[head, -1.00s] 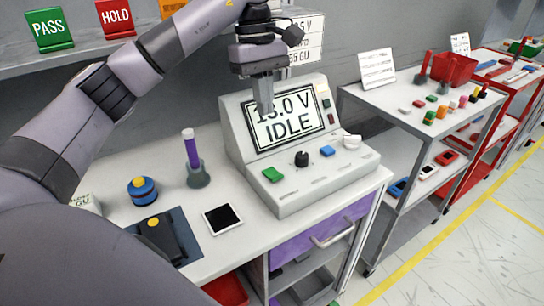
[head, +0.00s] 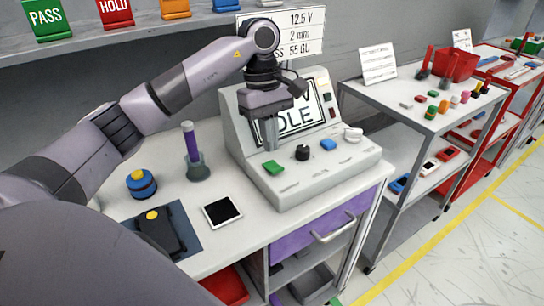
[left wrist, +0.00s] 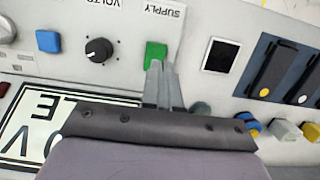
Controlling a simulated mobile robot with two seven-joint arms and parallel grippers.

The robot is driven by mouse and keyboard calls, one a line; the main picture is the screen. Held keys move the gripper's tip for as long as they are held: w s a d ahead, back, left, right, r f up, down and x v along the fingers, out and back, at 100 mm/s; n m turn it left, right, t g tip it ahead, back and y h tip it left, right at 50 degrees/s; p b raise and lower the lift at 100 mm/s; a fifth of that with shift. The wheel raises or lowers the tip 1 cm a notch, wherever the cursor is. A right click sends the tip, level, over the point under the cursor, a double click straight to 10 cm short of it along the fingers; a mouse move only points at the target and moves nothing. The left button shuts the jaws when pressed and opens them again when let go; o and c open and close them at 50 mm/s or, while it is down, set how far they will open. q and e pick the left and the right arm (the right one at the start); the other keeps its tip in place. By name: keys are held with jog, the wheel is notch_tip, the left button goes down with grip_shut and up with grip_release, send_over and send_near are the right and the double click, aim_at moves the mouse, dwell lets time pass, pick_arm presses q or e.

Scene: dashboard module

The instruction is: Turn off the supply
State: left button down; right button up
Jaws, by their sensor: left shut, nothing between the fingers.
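The grey supply console (head: 325,170) stands on the bench with a sloped screen (head: 308,110), partly hidden by my left arm. Its front panel carries a green button (head: 273,167), a black knob (head: 302,152), a blue button (head: 328,144) and a white knob (head: 353,134). In the left wrist view the green button (left wrist: 155,52) lies beside the word SUPPLY. My left gripper (head: 270,147) is shut and empty, pointing down just behind the green button. In the left wrist view its fingertips (left wrist: 158,66) overlap the button's near edge; I cannot tell if they touch. My right gripper is not in view.
A purple probe in a holder (head: 194,155), a blue and yellow puck (head: 141,184), a black-screened device (head: 222,211) and a black clamp on a dark mat (head: 187,224) stand left of the console. A cart with small parts (head: 400,110) stands right.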

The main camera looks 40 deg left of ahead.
aim_at(274, 169)
pick_arm(q)
jog(key=shift+s+d+f+p, duration=0.1)
jog(key=shift+d+f+p, duration=0.1)
jog(key=shift+f, duration=0.9)
jog(key=shift+s+d+f+p, duration=0.1)
jog(key=shift+d+f, duration=0.1)
jog(key=shift+f, duration=0.9)
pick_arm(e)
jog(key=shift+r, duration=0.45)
pick_arm(q)
jog(key=shift+w, duration=0.1)
